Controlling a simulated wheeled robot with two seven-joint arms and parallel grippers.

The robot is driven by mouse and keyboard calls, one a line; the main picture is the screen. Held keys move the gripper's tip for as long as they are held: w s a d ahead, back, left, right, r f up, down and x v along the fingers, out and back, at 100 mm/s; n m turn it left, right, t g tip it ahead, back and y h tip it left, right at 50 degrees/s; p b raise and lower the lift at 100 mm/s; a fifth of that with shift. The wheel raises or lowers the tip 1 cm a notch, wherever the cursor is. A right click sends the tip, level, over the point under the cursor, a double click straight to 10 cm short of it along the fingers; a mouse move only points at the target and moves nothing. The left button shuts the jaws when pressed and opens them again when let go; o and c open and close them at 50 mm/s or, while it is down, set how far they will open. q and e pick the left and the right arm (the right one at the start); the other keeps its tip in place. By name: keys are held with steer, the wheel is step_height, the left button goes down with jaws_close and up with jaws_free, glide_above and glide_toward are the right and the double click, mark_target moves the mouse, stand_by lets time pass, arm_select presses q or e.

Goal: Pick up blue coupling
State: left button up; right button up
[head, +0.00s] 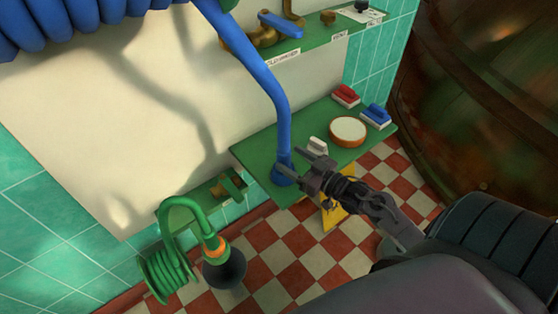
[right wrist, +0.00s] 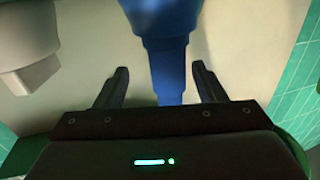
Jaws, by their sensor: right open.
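The blue coupling (head: 284,158) is at the lower end of the thick blue hose (head: 268,82), standing on the green shelf (head: 256,148). My right gripper (head: 290,161) is open at the coupling, with its two fingers reaching toward it from the right. In the right wrist view, the blue coupling (right wrist: 165,60) has a wide upper part and a narrower lower part. The narrow part lies between the open fingers of my right gripper (right wrist: 160,82), with a visible gap on each side. My left gripper is not in view.
On the shelf are a pale object (head: 318,145), a round white-topped tin (head: 348,130), a red brush (head: 346,95) and a blue brush (head: 376,115). A coiled green hose (head: 165,274) hangs lower left. A large copper kettle (head: 485,90) stands right. Checkered floor (head: 290,280) lies below.

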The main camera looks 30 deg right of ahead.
mark_target(277, 151)
steer(key=w, duration=0.1)
steer(key=w+a, duration=0.1)
steer(key=w, duration=0.1)
steer(key=w+a+r, duration=0.1)
steer(key=shift+w+a, duration=0.2)
steer(key=shift+a, duration=0.05)
steer(key=shift+w+d+f, duration=0.1)
steer(key=shift+w, duration=0.3)
steer(key=shift+a, duration=0.3)
steer(key=c, duration=1)
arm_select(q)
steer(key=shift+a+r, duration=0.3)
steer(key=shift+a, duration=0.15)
arm_select(e)
steer(key=shift+w, duration=0.1)
steer(key=shift+r, duration=0.25)
